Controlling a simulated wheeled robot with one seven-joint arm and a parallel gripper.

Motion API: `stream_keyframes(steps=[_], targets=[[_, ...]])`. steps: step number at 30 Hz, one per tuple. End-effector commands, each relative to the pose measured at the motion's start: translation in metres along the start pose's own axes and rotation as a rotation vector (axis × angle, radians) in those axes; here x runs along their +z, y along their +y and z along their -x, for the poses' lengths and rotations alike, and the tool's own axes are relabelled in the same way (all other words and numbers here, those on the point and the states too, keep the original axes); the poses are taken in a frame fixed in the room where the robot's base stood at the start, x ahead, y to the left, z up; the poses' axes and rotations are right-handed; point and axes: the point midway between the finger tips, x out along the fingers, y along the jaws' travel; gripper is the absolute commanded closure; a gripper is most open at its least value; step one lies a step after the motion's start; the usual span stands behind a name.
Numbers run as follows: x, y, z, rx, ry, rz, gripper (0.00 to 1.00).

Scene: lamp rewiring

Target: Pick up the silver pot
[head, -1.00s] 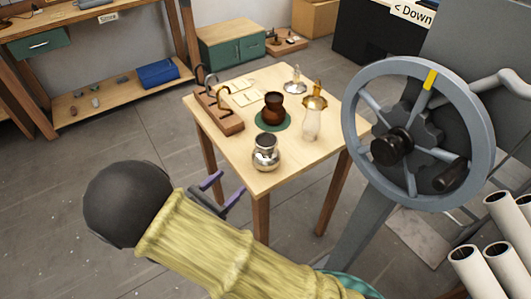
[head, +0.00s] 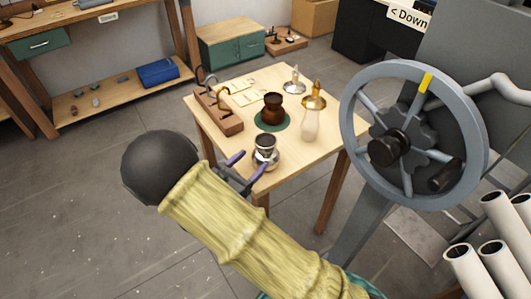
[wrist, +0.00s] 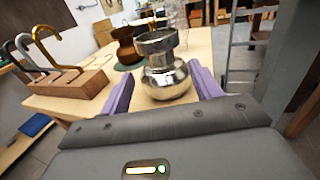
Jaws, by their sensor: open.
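The silver pot (head: 265,150) stands upright near the front corner of the small wooden table (head: 205,115). It is shiny and round-bellied with a wide neck. It also shows in the wrist view (wrist: 166,72), between and slightly beyond the two purple fingers. My gripper (head: 247,167) is open at the table's front edge, with its fingers pointing at the pot. In the wrist view my gripper (wrist: 160,97) has one finger on each side of the pot's lower body. I cannot tell whether either finger touches it.
A brown pot (head: 273,108) on a green mat (head: 263,124) stands behind the silver pot. A glass lamp (head: 311,120) is to its right. A wooden rack with hooks (head: 228,127) is to the left. A large grey handwheel (head: 352,135) stands right of the table.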

Motion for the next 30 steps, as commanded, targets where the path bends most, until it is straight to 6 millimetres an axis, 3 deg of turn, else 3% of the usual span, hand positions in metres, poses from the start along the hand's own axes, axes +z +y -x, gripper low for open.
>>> stream_keyframes(steps=[5,17,25,30], targets=[[0.000,0.000,-0.021,-0.001,0.000,0.000,0.37],[0.000,-0.001,-0.027,-0.003,0.000,0.000,0.37],[0.000,-0.003,-0.065,-0.008,0.000,0.000,0.37],[-0.001,-0.002,-0.075,-0.002,0.000,0.000,0.37]])
